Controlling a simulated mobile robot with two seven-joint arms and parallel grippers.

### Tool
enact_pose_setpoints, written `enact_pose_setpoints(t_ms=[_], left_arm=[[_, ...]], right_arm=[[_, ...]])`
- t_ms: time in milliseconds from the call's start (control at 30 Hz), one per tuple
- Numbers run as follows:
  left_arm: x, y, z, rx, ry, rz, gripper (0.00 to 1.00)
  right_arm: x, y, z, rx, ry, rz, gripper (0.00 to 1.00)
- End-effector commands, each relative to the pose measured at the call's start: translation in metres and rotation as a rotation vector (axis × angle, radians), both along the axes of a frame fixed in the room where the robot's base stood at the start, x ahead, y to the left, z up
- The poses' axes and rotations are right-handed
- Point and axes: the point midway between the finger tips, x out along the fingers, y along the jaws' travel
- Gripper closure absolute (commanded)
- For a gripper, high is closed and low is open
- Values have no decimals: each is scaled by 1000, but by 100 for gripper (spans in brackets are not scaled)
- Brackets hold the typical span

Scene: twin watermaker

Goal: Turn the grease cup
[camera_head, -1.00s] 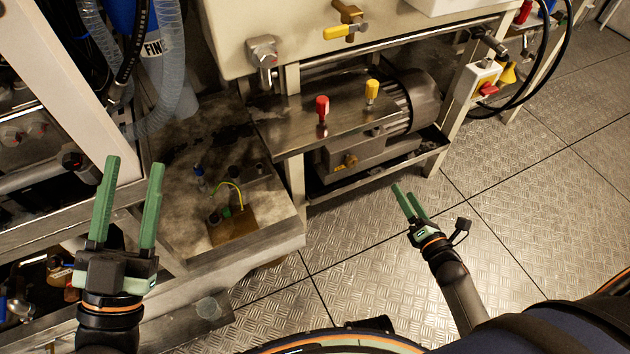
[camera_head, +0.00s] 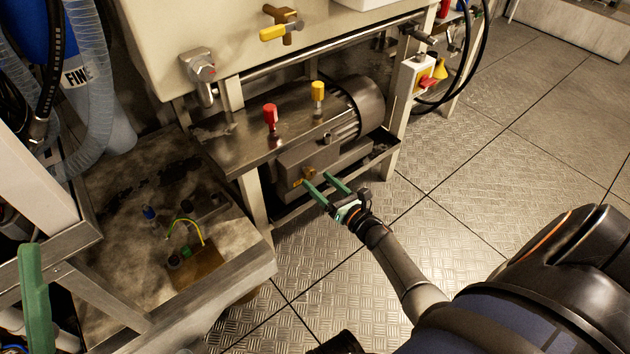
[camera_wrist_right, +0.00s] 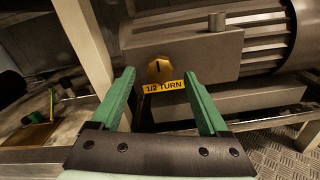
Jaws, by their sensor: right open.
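The grease cup is a round brass cap with a dark slot (camera_wrist_right: 160,69), on the front of a grey metal block. A yellow label reading "1/2 TURN" (camera_wrist_right: 164,87) is just below it. In the head view the grease cup (camera_head: 308,172) is small, close to the green fingertips. My right gripper (camera_head: 316,179) is open and empty. In the right wrist view its fingers (camera_wrist_right: 158,76) stand either side of the cup, which appears centred between the tips; I see no contact. Only one finger of my left gripper (camera_head: 35,290) shows, at the lower left.
A frame leg (camera_head: 254,205) stands left of the unit. Open chequered floor (camera_head: 460,190) lies to the right.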

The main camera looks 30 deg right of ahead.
Motion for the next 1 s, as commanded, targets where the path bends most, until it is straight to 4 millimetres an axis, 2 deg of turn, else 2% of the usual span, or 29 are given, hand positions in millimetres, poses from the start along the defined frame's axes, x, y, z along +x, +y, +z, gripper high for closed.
enact_pose_setpoints(t_ms=[100,200,533,1000], left_arm=[[0,0,-6,-3,5,-5,50],[0,0,-7,-4,8,-6,50],[0,-1,-7,-5,9,-8,50],[0,-1,-7,-4,8,-9,50]], right_arm=[[15,1,-1,0,0,1,22],[21,2,-1,0,1,0,22],[24,2,0,0,1,0,22],[24,2,0,1,1,0,75]])
